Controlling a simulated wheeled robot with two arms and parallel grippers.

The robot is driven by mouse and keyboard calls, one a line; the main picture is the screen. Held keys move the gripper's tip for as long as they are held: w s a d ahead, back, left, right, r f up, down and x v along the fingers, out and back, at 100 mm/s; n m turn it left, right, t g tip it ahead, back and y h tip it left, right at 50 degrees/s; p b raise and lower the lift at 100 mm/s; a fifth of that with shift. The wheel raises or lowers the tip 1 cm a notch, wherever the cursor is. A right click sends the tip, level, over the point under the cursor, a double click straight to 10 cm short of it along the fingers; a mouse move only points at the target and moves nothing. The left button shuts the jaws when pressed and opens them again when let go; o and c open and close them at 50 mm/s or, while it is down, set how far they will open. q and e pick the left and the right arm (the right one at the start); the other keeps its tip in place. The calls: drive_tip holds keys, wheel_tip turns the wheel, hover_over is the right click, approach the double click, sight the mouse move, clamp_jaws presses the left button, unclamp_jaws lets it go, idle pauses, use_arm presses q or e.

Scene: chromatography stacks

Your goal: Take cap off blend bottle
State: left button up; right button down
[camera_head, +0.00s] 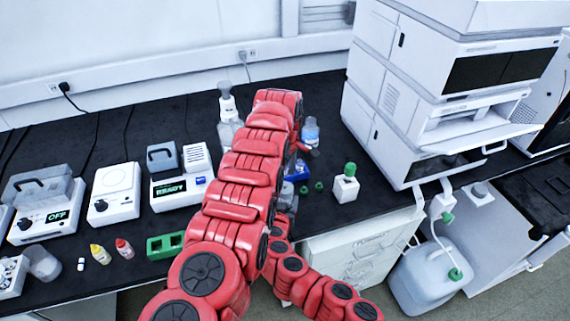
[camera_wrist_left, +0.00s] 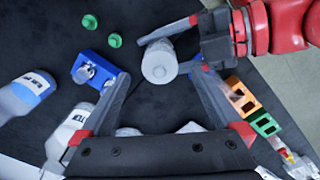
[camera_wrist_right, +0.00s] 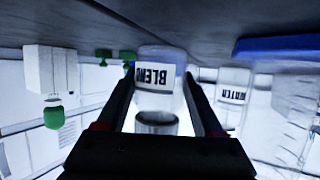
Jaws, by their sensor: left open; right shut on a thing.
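The blend bottle (camera_wrist_right: 155,80), a clear bottle with a white BLEND label, is between the fingers of my right gripper (camera_wrist_right: 158,85), which is shut on it. Its grey cap (camera_wrist_right: 157,122) is on its neck end in the right wrist view. In the left wrist view, the bottle is seen from its cap end (camera_wrist_left: 158,68), and the right gripper's fingers come in from the upper right. My left gripper (camera_wrist_left: 159,80) is open, its fingers on either side of the cap with gaps. In the head view, my left arm hides the bottle.
A blue holder (camera_wrist_left: 92,66) and green caps (camera_wrist_left: 115,40) lie close by. A blue-labelled bottle (camera_head: 311,130) stands behind, right of my arm. A white block with a green top (camera_head: 345,185) stands beside the instrument stack (camera_head: 440,90). A green rack (camera_head: 165,245) is at the front.

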sight(285, 184)
use_arm(q)
drive_tip(key=shift+f, duration=1.5)
drive_tip(key=shift+c, duration=0.2)
clamp_jaws()
drive_tip(key=shift+r, duration=0.1)
drive_tip(key=shift+r, duration=0.1)
drive_tip(key=shift+r, duration=1)
